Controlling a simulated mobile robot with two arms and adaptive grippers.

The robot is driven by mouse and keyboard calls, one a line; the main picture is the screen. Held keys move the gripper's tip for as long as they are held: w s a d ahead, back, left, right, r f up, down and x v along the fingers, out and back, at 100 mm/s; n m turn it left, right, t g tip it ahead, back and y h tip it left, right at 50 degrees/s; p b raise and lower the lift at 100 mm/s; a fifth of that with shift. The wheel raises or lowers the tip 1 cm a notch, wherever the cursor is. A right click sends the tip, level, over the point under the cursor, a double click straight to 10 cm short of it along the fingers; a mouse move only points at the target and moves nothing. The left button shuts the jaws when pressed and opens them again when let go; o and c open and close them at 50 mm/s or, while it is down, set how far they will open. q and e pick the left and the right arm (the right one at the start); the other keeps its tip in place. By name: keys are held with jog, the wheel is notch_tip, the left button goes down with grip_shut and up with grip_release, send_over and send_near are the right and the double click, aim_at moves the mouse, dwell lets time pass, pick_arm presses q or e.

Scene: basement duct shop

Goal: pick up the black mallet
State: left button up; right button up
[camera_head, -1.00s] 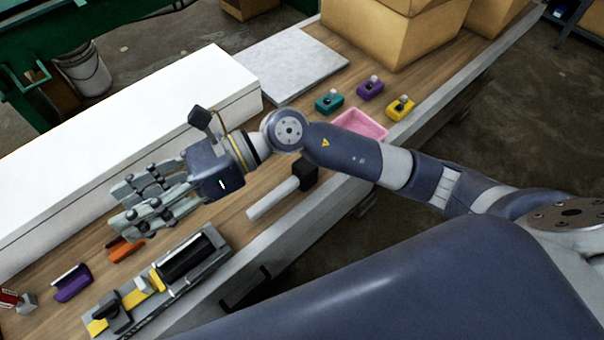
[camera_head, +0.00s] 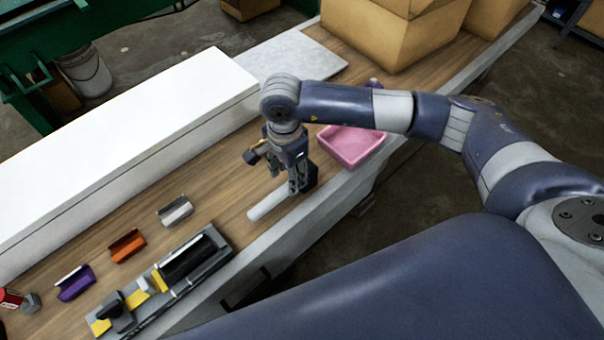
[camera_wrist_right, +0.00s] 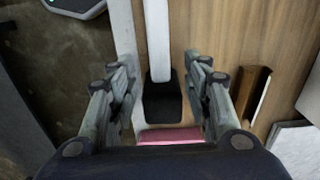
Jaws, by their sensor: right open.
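The black mallet has a black head and a pale handle. In the head view its handle (camera_head: 269,203) lies on the bench near the front edge, and its head (camera_head: 311,177) is partly hidden behind my right gripper (camera_head: 294,184). The right gripper points down over the mallet. In the right wrist view the mallet head (camera_wrist_right: 161,103) lies between the two open fingers of the right gripper (camera_wrist_right: 165,92), with the handle running away from it. I see no contact between fingers and mallet. My left gripper is not in view.
A pink tray (camera_head: 352,147) stands just right of the gripper. A tool holder (camera_head: 160,283) and grey, orange (camera_head: 126,246) and purple (camera_head: 75,283) pieces lie to the left. A long white box (camera_head: 120,150) runs along the back. Cardboard boxes (camera_head: 390,30) stand at the far right.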

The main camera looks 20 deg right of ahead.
aim_at(282, 193)
notch_tip(282, 193, down, 6)
jog(key=shift+f+p, duration=0.25)
jog(key=shift+p, duration=0.5)
jog(key=shift+c, duration=0.6)
grip_shut()
